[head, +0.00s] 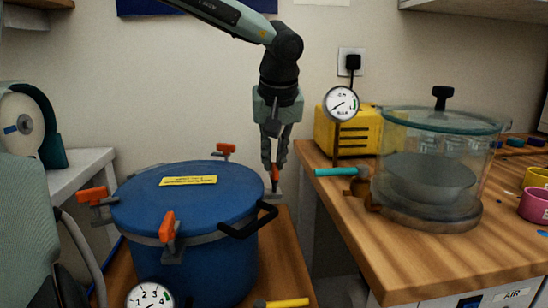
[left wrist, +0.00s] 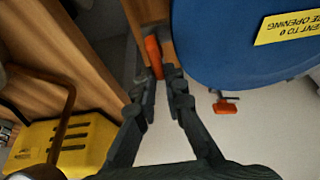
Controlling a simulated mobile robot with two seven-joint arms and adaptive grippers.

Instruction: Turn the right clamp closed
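The blue pot (head: 180,255) has a blue lid (head: 140,205) with a yellow label and several orange-handled clamps around its rim. The right clamp (head: 275,173) is at the lid's right side, its orange handle partly hidden by my left gripper. My left gripper (head: 273,160) points down over this clamp. In the left wrist view the orange handle (left wrist: 153,52) lies between the two close fingertips (left wrist: 160,80), which look shut on its near end. The blue lid also shows there (left wrist: 235,45). My right gripper is not in view.
Other orange clamps are at the left (head: 92,196), front (head: 167,226) and back (head: 225,149) of the rim. A black handle (head: 248,222) sticks out front right. The wooden bench (head: 400,245) holds a glass chamber (head: 430,150), gauge (head: 341,103) and yellow box (head: 360,135).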

